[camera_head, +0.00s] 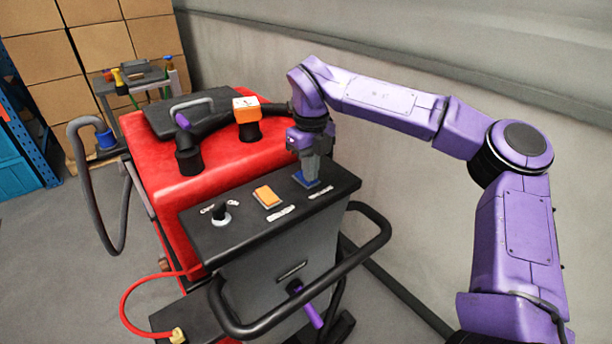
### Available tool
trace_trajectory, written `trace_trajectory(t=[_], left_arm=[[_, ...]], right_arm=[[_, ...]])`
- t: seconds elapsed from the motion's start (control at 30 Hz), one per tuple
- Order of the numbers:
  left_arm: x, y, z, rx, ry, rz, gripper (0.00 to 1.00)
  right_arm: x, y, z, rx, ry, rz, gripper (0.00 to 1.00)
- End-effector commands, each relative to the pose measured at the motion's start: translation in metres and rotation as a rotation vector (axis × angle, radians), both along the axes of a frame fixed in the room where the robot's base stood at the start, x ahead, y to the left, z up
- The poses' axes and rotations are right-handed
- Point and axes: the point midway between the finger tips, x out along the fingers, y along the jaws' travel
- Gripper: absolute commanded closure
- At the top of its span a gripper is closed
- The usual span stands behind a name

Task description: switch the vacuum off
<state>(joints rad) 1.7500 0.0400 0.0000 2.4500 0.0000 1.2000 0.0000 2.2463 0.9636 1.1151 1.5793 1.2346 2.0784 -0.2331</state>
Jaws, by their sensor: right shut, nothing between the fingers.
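The red scrubber (165,215) stands in the middle with a black control panel (240,236) facing me. A blue rocker switch (302,181) sits at the panel's right end, partly hidden by my gripper. An orange rocker switch (267,196) sits left of it, and a dark knob (221,214) is further left. The labels are too small to read surely. My right gripper (313,178) is shut and empty, pointing down with its tips at the blue switch. I cannot tell whether they touch it or which way it is tilted. My left gripper is out of view.
A black handlebar (330,280) curves around the panel's front. A black hose with an orange block (246,109) lies on the scrubber's top. A grey wall (420,230) runs close along the right. Cardboard boxes (50,65) and a cart (135,80) stand behind; open floor lies left.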

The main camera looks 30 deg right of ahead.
Motion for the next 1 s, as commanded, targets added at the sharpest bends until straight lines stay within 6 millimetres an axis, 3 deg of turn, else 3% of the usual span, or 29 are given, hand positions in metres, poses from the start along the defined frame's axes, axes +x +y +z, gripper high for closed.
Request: trace_trajectory(t=[0.17, 0.8, 1.0], left_arm=[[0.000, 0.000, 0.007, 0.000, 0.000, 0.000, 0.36], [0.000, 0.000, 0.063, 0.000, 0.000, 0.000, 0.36], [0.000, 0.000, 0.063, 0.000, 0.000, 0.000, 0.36]], right_arm=[[0.000, 0.000, 0.007, 0.000, 0.000, 0.000, 1.00], [0.000, 0.000, 0.069, -0.001, 0.000, 0.000, 1.00], [0.000, 0.000, 0.070, 0.000, 0.001, 0.000, 1.00]])
